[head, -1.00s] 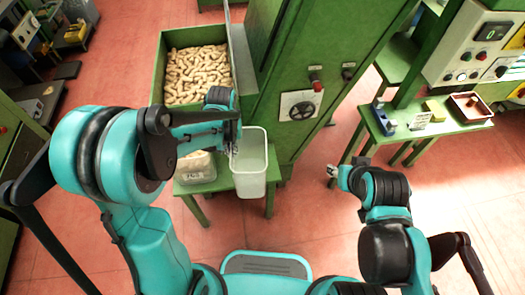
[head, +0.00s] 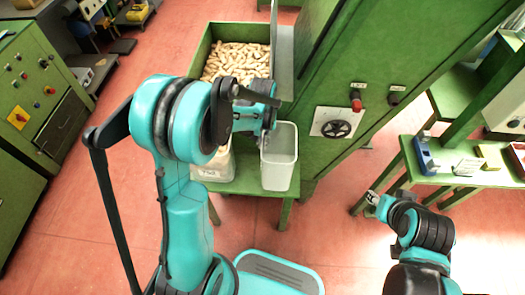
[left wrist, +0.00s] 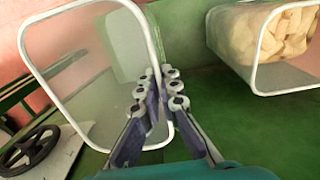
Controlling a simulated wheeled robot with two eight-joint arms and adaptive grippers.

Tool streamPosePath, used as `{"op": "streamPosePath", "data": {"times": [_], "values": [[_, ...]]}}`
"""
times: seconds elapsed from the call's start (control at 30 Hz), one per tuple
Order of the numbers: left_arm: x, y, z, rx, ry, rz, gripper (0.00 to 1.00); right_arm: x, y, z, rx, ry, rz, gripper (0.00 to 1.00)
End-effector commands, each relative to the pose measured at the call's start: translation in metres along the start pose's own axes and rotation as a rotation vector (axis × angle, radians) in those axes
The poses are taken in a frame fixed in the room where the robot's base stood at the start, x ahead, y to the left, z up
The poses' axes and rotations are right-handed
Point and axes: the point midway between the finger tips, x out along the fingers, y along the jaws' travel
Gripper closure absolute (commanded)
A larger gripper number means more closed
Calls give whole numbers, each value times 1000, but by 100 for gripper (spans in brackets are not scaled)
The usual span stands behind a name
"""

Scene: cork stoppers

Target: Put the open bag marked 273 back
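An open, empty, pale translucent bag (head: 281,160) stands upright at the front of a green stand. I can read no 273 on it. My left gripper (head: 263,137) is at its left rim. In the left wrist view the fingers (left wrist: 162,82) are close together with the wall of this bag (left wrist: 80,50) between them, one finger inside and one outside. I cannot tell whether the bag touches the stand. A second bag (head: 217,168), holding corks, stands to its left; its label is too small to read. My right gripper (head: 372,198) is far to the right, too small to judge.
A green bin (head: 213,40) full of corks is behind the bags. A tall green machine with a black handwheel (head: 336,128) rises to their right. A green bench (head: 450,178) with small items is at the far right. The red floor in front is free.

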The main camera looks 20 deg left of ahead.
Motion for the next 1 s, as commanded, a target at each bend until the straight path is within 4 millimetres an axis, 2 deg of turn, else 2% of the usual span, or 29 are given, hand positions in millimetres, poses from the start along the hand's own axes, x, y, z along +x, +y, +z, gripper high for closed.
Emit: {"op": "streamPosePath", "data": {"times": [0.17, 0.3, 0.4, 0.77, 0.8, 0.87, 1.0], "values": [[11, -3, -2, 1, 0, 0, 100, 5, 0, 3, 0, 0, 0, 60], [34, -3, -2, 1, 0, 0, 100, 15, 0, 10, 0, 0, 0, 60], [44, -3, -2, 1, 0, 0, 100, 18, 0, 13, 0, 0, 0, 60], [46, -3, -2, 1, 0, 0, 100, 20, 0, 14, 0, 0, 0, 60], [46, -3, -2, 1, 0, 0, 89, 19, 0, 14, 0, 0, 0, 60], [45, -3, -2, 1, 0, 0, 74, 19, 0, 13, 0, 0, 0, 60], [45, -3, -2, 1, 0, 0, 74, 19, 0, 13, 0, 0, 0, 60]]}}
